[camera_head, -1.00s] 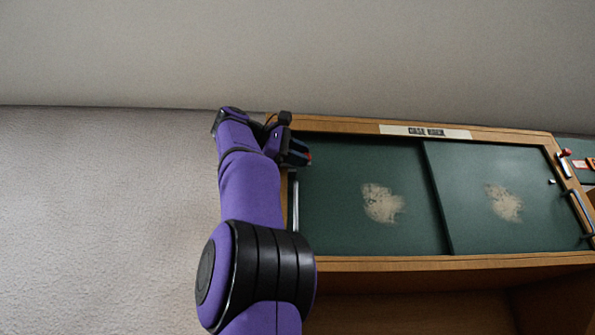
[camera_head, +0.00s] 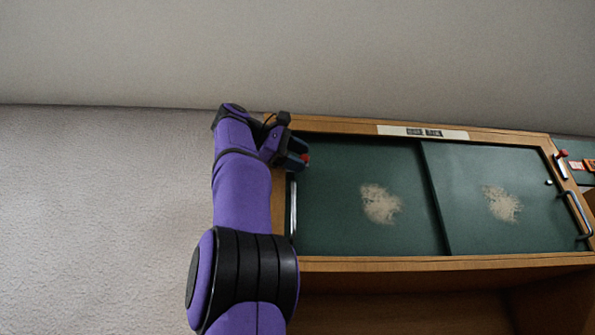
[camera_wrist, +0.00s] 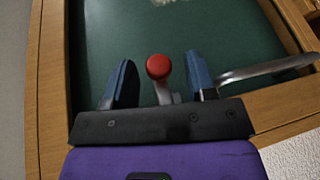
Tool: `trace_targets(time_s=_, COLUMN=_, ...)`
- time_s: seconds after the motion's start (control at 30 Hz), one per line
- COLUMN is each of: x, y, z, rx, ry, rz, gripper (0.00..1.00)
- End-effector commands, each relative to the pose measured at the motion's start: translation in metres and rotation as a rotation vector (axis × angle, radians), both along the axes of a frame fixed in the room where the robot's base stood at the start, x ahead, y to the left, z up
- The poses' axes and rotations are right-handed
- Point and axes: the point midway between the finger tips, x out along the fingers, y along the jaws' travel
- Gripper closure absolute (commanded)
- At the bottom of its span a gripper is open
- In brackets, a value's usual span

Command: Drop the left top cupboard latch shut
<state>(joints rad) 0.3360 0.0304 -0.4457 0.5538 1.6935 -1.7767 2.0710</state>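The left latch has a red knob (camera_wrist: 158,67) on a pale metal arm, seen in the wrist view in front of the green left door (camera_wrist: 200,25). My gripper (camera_wrist: 161,80) is open, with one blue finger on each side of the knob and a visible gap on both sides. In the head view, my gripper (camera_head: 298,152) is at the upper left corner of the cupboard, and the red knob (camera_head: 306,158) shows at its tip. The latch's lower end and catch are hidden behind the gripper, so I cannot tell whether it is shut.
A metal bar handle (camera_head: 293,210) is below the latch at the left door edge; in the wrist view the handle (camera_wrist: 265,68) runs close beside the right finger. A wooden frame (camera_head: 450,263) surrounds the sliding doors. Another red-knobbed latch (camera_head: 563,153) is at the far right.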

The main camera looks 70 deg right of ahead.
Motion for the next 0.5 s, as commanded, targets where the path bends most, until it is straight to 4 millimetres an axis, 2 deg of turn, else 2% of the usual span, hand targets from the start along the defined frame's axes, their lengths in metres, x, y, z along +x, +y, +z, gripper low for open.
trace_targets(time_s=0.27, x=0.006, y=0.005, z=0.002, rx=-0.001, ry=0.000, rz=0.002, gripper=0.49)
trace_targets(time_s=0.5, x=0.037, y=0.034, z=0.002, rx=0.000, ry=0.001, rz=0.006, gripper=0.49)
